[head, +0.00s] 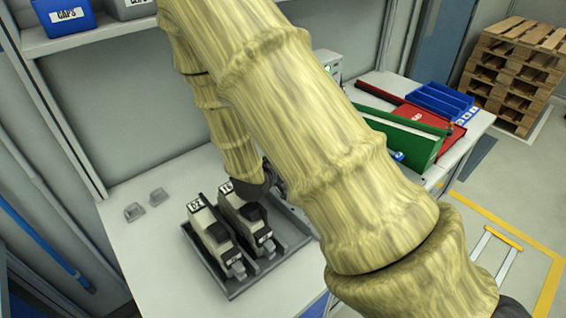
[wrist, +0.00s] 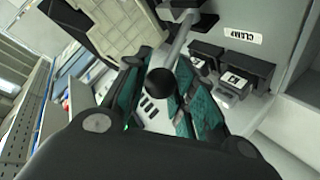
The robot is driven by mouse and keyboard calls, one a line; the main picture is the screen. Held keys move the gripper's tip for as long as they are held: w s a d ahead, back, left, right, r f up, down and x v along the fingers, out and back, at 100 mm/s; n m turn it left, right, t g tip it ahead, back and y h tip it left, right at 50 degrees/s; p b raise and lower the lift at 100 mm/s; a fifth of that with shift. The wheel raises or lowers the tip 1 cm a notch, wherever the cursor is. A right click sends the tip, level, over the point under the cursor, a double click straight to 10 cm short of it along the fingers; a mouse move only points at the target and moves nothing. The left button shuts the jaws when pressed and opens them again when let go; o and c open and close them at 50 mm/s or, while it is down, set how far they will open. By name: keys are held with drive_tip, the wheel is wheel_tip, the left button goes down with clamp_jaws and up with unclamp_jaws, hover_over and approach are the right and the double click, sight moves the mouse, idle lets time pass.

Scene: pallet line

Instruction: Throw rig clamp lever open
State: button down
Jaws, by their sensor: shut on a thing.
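The clamp lever (wrist: 176,47) shows in the wrist view as a grey rod with a round black knob (wrist: 161,82) at its near end. My gripper (wrist: 160,76) has its teal-padded fingers on both sides of the knob and is shut on it. The rig (wrist: 284,62) is a grey housing with a white CLAMP label (wrist: 240,37), just right of the lever. In the head view my arm covers the lever and most of the rig. The lever's pivot is not clear.
In the head view, a grey tray (head: 237,291) holds two labelled power tools (head: 212,236) on the white bench (head: 160,262). A green bin (head: 409,143), a red tray (head: 447,122) and a blue tray (head: 440,99) stand to the right. Wooden pallets (head: 515,72) are stacked beyond.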

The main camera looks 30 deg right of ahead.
drive_tip(key=shift+a+f, duration=0.1)
drive_tip(key=shift+a, duration=0.1)
idle(0.3)
drive_tip(key=c, duration=1.4)
unclamp_jaws()
drive_tip(key=shift+a, duration=0.1)
drive_tip(key=shift+v, duration=6)
